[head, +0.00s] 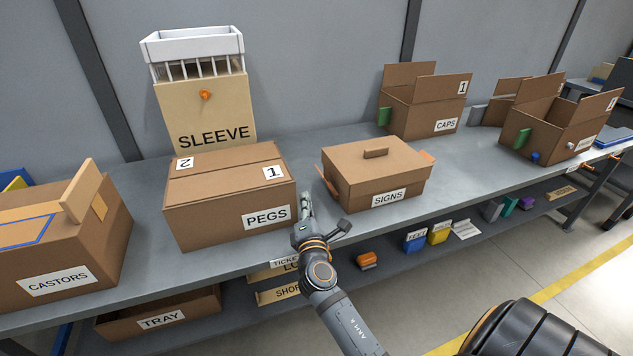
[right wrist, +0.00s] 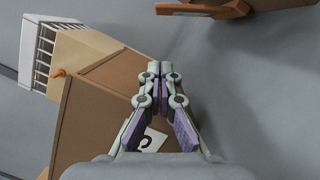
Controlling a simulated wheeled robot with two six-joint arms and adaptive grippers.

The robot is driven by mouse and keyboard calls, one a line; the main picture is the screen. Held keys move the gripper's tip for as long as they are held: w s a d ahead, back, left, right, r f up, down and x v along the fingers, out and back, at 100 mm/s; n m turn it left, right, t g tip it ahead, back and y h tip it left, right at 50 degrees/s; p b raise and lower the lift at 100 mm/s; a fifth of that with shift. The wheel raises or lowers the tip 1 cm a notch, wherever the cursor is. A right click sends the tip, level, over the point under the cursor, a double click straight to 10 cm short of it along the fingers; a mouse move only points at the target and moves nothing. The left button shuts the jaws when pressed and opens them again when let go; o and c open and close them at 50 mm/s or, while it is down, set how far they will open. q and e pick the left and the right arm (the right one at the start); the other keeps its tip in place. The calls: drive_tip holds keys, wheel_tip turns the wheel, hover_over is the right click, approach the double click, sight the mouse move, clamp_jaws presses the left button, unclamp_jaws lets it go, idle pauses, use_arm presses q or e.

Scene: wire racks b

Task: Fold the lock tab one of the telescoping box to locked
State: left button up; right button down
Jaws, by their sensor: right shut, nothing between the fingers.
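The SIGNS box (head: 375,172) has a fitted lid with a small raised handle, and I take it as the telescoping box. A brown tab (head: 329,183) sticks out at its left end, and an orange-brown tab (head: 427,157) angles outward at its right end. My right gripper (head: 306,198) is shut and empty in the gap between the PEGS box and the SIGNS box, apart from the left tab. In the right wrist view, the shut fingertips (right wrist: 161,68) point toward the back, and a brown tab (right wrist: 205,9) shows at the top. My left gripper is not in view.
The PEGS box (head: 225,205) stands close on the left, with the SLEEVE carton (head: 205,115) behind it. The CASTORS box (head: 60,260) is at far left. The CAPS box (head: 420,115) and another open box (head: 545,135) stand right. Bench surface is clear behind the SIGNS box.

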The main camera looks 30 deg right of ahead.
sight(325, 180)
drive_tip(key=x, duration=0.4)
drive_tip(key=shift+r, duration=0.1)
drive_tip(key=d, duration=0.1)
drive_tip(key=d+r, duration=0.1)
drive_tip(key=d+p, duration=0.1)
drive_tip(key=shift+s+r, duration=0.2)
drive_tip(key=shift+r, duration=0.05)
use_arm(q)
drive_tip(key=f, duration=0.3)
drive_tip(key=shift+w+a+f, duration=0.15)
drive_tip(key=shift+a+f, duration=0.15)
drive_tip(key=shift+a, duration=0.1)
use_arm(e)
drive_tip(key=shift+d+r, duration=0.1)
drive_tip(key=shift+d, duration=0.25)
drive_tip(key=shift+s, duration=0.1)
